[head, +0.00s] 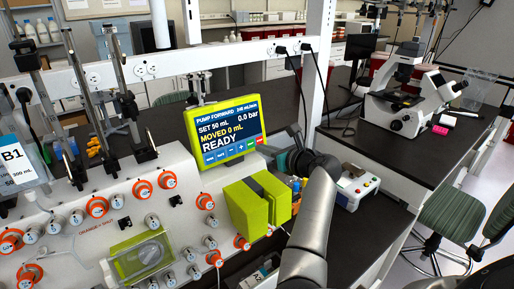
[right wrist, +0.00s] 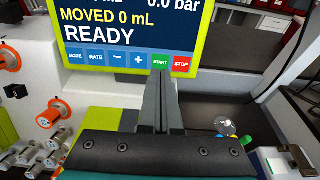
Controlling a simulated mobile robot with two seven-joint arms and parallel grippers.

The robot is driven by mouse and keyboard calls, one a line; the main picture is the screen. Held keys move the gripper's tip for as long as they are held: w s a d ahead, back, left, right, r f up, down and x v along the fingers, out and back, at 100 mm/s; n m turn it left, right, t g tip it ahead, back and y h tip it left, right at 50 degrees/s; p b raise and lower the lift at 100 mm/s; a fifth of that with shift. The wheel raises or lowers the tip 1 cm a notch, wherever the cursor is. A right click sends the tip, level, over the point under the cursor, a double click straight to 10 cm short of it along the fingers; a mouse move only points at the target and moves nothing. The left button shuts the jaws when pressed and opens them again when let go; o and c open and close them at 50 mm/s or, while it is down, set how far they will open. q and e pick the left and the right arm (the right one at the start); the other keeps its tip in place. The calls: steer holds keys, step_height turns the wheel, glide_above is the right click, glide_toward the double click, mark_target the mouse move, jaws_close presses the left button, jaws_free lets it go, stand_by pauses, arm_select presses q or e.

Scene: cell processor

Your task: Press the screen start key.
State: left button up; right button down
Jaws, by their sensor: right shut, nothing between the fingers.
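The lime-framed screen (head: 227,128) stands tilted on top of the white cell processor (head: 120,215). It reads PUMP FORWARD, SET 50 mL, MOVED 0 mL, 0.0 bar and READY. Its bottom key row shows in the right wrist view, with the green START key (right wrist: 160,62) between the blue plus key and the red STOP key (right wrist: 181,64). My right gripper (right wrist: 160,75) is shut and empty, its fingertips just below the START key in that view. I cannot tell whether they touch the screen. In the head view the right gripper (head: 283,158) is right of the screen. My left gripper is not in view.
A lime-green block (head: 240,208) sits below the screen. Orange-ringed knobs (head: 97,206) cover the processor's front. Clamp rods (head: 88,95) and a B1 bag (head: 20,165) are at left. A white device (head: 357,185) sits to the right. A microscope (head: 408,100) stands on the right bench.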

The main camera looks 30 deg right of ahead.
mark_target(251, 144)
steer(key=shift+x, duration=1.8)
